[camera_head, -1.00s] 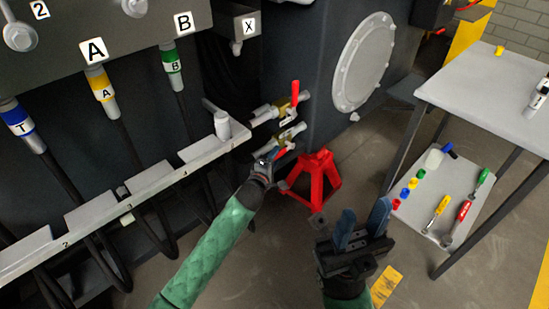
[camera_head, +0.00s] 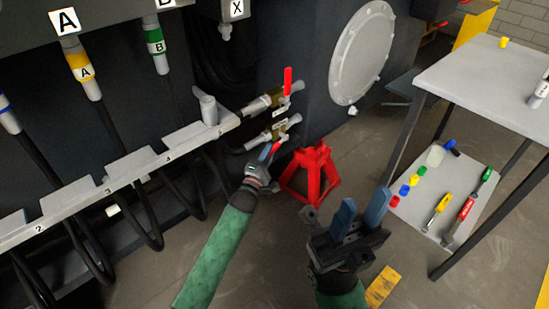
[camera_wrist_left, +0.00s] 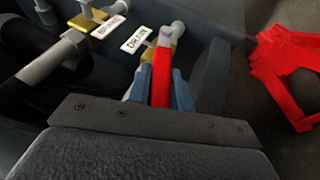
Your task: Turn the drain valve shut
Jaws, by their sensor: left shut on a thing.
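The drain valve (camera_head: 275,132) is the lower of two brass valves on grey pipes; its tag reads DRAIN in the left wrist view (camera_wrist_left: 160,38). Its red lever (camera_wrist_left: 161,80) points away from the pipe, down toward my left gripper. My left gripper (camera_head: 269,151) is shut on this lever, with a blue finger on each side of it in the left wrist view (camera_wrist_left: 161,88). The lever's near end is hidden by the gripper body. My right gripper (camera_head: 364,208) is open and empty, raised in front of the floor right of the red stand.
The upper valve (camera_head: 272,100) has its red lever (camera_head: 287,80) upright, close above the drain valve. A red jack stand (camera_head: 310,172) stands just right of my left gripper. A table (camera_head: 488,80) with a lower shelf of tools is at right. Hoses hang at left.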

